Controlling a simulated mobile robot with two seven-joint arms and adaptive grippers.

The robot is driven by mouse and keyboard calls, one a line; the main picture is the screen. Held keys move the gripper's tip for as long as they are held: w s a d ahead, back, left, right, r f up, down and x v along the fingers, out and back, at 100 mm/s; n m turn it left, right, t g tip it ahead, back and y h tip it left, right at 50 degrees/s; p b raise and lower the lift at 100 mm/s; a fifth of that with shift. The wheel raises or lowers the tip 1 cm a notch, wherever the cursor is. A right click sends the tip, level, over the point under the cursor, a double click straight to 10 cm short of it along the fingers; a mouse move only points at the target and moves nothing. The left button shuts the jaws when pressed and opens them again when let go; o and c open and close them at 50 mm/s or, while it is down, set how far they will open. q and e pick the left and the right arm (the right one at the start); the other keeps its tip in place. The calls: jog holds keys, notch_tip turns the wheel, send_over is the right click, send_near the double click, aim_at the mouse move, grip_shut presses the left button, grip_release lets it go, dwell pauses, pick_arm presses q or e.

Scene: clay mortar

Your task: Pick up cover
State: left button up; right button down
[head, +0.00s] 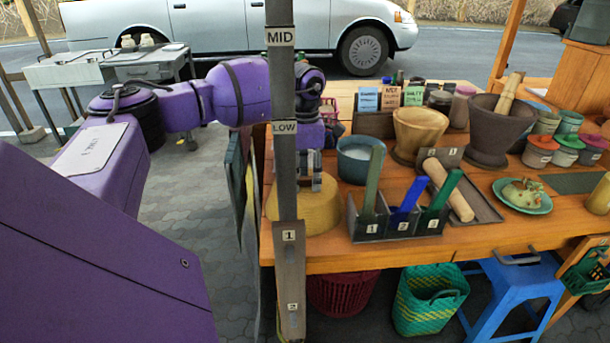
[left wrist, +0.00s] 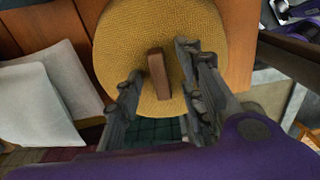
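The cover is a round, woven yellow lid (head: 318,216) at the left end of the wooden table, partly hidden behind a grey post. In the left wrist view the cover (left wrist: 125,45) fills the top middle, with a brown bar handle (left wrist: 158,75) standing at its centre. My left gripper (head: 311,182) points down over the cover. In the left wrist view its two fingers (left wrist: 160,63) are spread, one on each side of the handle, with visible gaps and no clear contact. My right gripper is not in view.
A grey post (head: 283,110) stands in front of the cover. To the right are a blue-grey pot (head: 356,165), a dark holder (head: 400,228) with coloured sticks, a wooden bowl (head: 419,133) and a mortar (head: 492,130). Pale sheets (left wrist: 40,100) lie left of the cover in the wrist view.

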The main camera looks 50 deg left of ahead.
pick_arm(q)
grip_shut()
jog(key=shift+r, duration=0.1)
dwell(0.4)
